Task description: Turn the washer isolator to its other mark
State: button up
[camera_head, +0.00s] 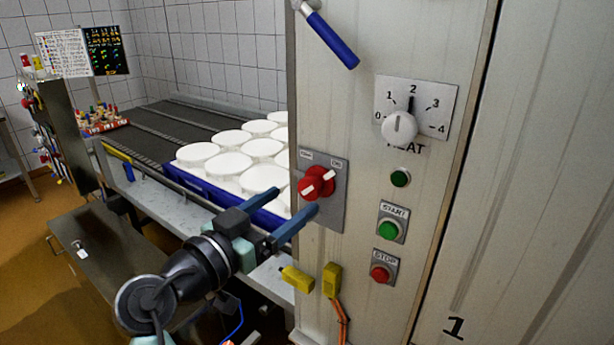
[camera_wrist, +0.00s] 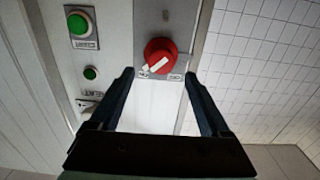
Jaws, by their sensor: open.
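The washer isolator is a red knob (camera_head: 317,183) with a white bar, on a grey plate (camera_head: 333,216) with two small labels above it. In the head view the bar slants up to the right, towards the right-hand label. The wrist view shows the red knob (camera_wrist: 160,52) upside down, with its bar pointing at the label on the left there. My gripper (camera_head: 293,201) is open and empty, just in front of and below left of the knob. In the wrist view its fingertips (camera_wrist: 158,76) are spread wide with the knob beyond the gap. I see no contact.
A heat dial (camera_head: 400,126), a green start button (camera_head: 389,230) and a red stop button (camera_head: 380,273) share the panel. A blue handle (camera_head: 331,40) hangs above. Yellow connectors (camera_head: 331,280) sit below. A blue tray (camera_head: 207,194) of white moulds stands close behind my gripper.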

aim_at(306, 189)
jog(key=p+x, duration=0.1)
jog(key=x, duration=0.5)
jog(key=shift+w+d, duration=0.15)
jog(key=shift+w, duration=0.15)
jog(key=c, duration=1)
